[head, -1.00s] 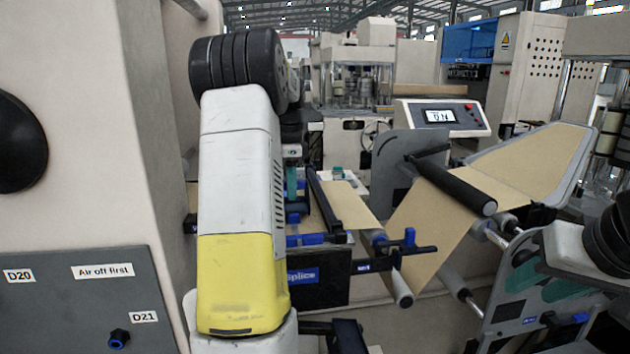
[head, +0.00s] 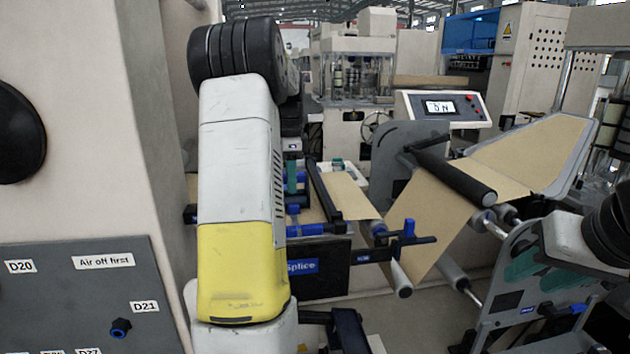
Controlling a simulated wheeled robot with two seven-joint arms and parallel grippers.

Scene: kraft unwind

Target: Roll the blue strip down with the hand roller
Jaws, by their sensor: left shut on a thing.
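My left arm stands upright in the left middle of the head view and covers much of the splice table. My left gripper (head: 292,150) shows only in part behind it, dark and low over the table. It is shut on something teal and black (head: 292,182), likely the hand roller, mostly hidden. Blue pieces (head: 305,230) show on the table's near edge just right of my arm; I cannot tell whether one is the blue strip. A brown kraft web (head: 352,196) lies on the table to the right.
A dark roller (head: 455,178) carries the kraft web right of the splice table. A black arm with blue clamps (head: 408,240) juts out in front. A tall beige cabinet (head: 90,120) closes off the left. A display panel (head: 440,108) stands behind.

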